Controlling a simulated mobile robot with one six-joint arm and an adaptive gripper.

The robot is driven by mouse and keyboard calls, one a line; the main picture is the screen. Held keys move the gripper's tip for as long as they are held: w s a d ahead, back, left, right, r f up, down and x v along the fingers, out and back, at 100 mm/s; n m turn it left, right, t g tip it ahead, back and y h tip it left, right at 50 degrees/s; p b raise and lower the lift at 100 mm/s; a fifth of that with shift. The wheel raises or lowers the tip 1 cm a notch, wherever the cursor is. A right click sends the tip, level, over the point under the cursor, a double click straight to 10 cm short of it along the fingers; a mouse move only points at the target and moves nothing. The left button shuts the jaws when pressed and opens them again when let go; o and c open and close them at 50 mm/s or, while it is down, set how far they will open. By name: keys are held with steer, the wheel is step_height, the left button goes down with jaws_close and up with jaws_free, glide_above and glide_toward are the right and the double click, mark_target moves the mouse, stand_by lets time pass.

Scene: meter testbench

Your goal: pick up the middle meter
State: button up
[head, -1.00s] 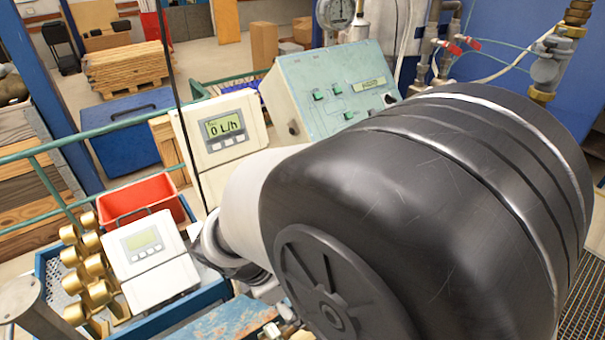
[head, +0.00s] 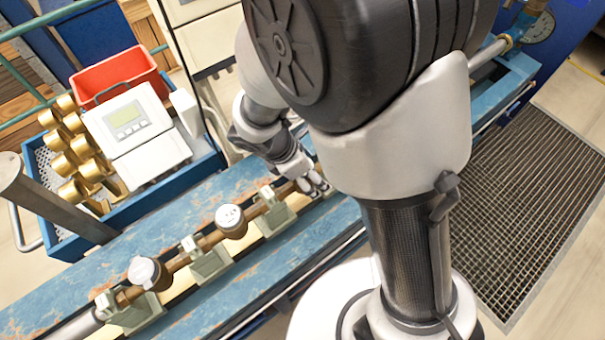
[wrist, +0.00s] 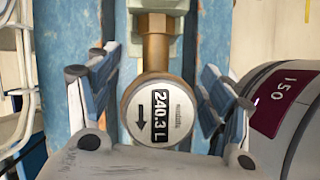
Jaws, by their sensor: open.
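The middle meter (head: 231,220), a round white-faced meter on a brass pipe, sits on the blue bench between clamps. The left meter (head: 150,272) sits nearer the pipe's lower left end. My gripper (head: 314,187) is up and to the right of the middle meter, low over the pipe's right end. In the wrist view my open gripper (wrist: 160,92) has its fingers on both sides of a meter (wrist: 158,112) reading 240.3 L, without visible grip. This appears to be the right-hand meter, hidden in the head view, since the middle one stands clear of my fingers.
Grey-green clamps (head: 209,260) hold the pipe along the bench (head: 75,270). A blue tray (head: 205,170) with brass fittings, a white display unit (head: 128,118) and a red bin (head: 118,72) stands behind. In the wrist view a grey cylinder (wrist: 292,125) marked 150 is close at right.

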steer(key=shift+r, duration=0.1)
steer(key=shift+c, duration=0.3)
jaws_close()
stand_by(0.5)
steer(key=shift+r, duration=0.1)
